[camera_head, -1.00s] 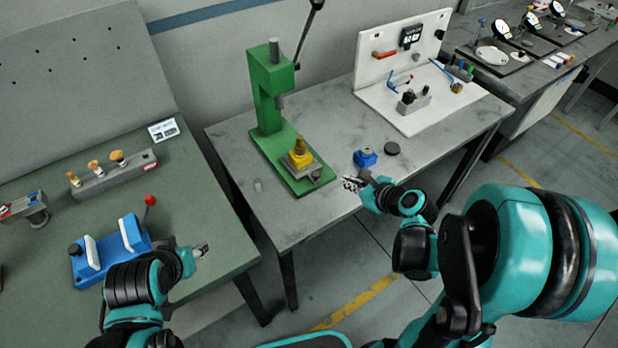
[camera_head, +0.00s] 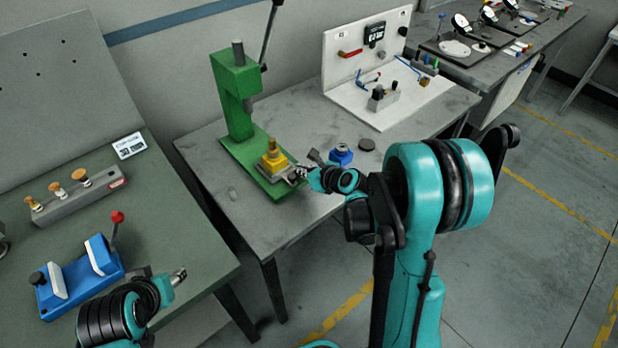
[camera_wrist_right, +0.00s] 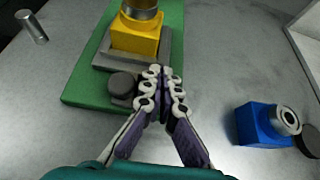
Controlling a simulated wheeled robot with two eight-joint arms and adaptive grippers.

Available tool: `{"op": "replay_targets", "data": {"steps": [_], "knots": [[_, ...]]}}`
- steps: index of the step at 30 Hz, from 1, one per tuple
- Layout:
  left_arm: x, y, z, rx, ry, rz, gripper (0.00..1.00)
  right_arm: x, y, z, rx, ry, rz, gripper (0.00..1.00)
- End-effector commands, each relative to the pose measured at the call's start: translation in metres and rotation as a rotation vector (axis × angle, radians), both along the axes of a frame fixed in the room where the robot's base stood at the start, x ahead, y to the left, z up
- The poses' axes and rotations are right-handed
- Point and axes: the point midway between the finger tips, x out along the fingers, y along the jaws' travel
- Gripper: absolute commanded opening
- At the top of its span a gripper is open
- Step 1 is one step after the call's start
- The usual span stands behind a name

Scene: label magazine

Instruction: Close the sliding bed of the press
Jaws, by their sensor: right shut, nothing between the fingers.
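The green press (camera_head: 236,100) stands on the middle table, its lever raised. Its grey sliding bed (camera_head: 262,171) carries a yellow block (camera_head: 273,160) with a brass-coloured cylinder on top, toward the front of the green base. In the right wrist view the bed (camera_wrist_right: 103,57) has a dark round knob (camera_wrist_right: 123,85) at its front. My right gripper (camera_head: 300,173) is shut and empty at the bed's front edge. Its fingertips (camera_wrist_right: 160,73) are right beside the knob; I cannot tell whether they touch the bed. My left gripper (camera_head: 180,274) is over the left bench, its fingers too small to judge.
A blue block (camera_head: 341,155) and a dark disc (camera_head: 367,144) lie right of my right gripper. A white fixture board (camera_head: 360,55) stands behind. A blue fixture with a red-knobbed lever (camera_head: 82,278) is on the left bench.

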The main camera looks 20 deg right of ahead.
Motion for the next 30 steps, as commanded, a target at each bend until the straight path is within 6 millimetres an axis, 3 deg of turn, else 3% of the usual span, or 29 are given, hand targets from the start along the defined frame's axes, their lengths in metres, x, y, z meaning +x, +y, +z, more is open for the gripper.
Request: {"op": "replay_targets", "data": {"steps": [16, 24, 30], "knots": [[0.000, 0.000, -0.002, 0.000, 0.000, 0.000, 0.42, 0.013, 0.005, 0.000, -0.001, 0.001, 0.002, 0.00], [0.000, 0.000, -0.006, 0.000, 0.000, 0.000, 0.42, 0.067, 0.025, 0.000, -0.002, -0.001, 0.003, 0.00], [0.000, 0.000, -0.006, 0.000, 0.000, 0.000, 0.42, 0.086, 0.032, 0.000, -0.001, 0.001, 0.002, 0.00]]}}
